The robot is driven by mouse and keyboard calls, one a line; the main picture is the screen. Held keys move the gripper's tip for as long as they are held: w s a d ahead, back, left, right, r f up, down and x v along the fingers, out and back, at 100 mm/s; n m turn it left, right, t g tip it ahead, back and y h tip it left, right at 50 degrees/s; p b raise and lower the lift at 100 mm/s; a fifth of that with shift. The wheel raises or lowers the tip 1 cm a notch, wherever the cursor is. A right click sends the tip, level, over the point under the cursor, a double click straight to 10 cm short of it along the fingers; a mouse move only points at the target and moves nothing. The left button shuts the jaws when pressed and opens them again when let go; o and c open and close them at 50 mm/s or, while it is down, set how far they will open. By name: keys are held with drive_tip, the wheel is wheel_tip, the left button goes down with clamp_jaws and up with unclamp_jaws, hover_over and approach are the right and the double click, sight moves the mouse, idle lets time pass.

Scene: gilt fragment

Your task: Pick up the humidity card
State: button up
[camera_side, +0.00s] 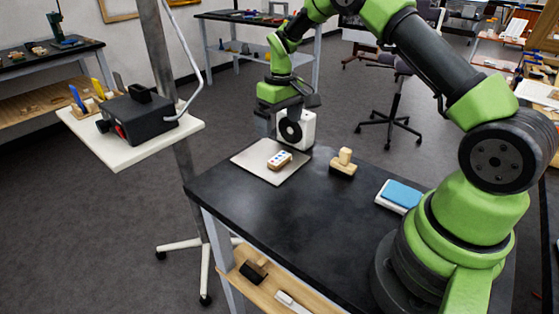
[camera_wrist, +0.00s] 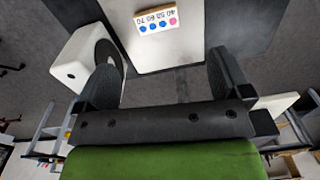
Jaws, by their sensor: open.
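The humidity card (camera_side: 279,159) is a small white card with blue dots, apparently on a brown block, lying on a pale flat sheet (camera_side: 250,163) near the table's far left corner. In the wrist view the card (camera_wrist: 157,18) shows blue and pink dots and printed numbers, at the top of the picture. The pale sheet also shows there (camera_wrist: 150,58). My gripper (camera_wrist: 165,78) is open, its two dark fingers apart with nothing between them. It is beyond the card in the side view, where its fingertips are hard to make out. The card is clear of the fingers.
A white box with a black round face (camera_side: 308,128) stands close beside my gripper; it also shows at left in the wrist view (camera_wrist: 72,70). A wooden stamp-like block (camera_side: 343,164) and a blue-topped pad (camera_side: 402,194) lie to the right. The table's front left is clear.

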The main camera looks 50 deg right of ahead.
sight(281, 159)
drive_tip(key=shift+n, duration=0.4)
drive_tip(key=f, duration=1)
drive_tip(key=shift+s, duration=0.2)
drive_tip(key=shift+c, duration=0.3)
drive_tip(key=c, duration=1)
drive_tip(key=shift+d+r, duration=0.1)
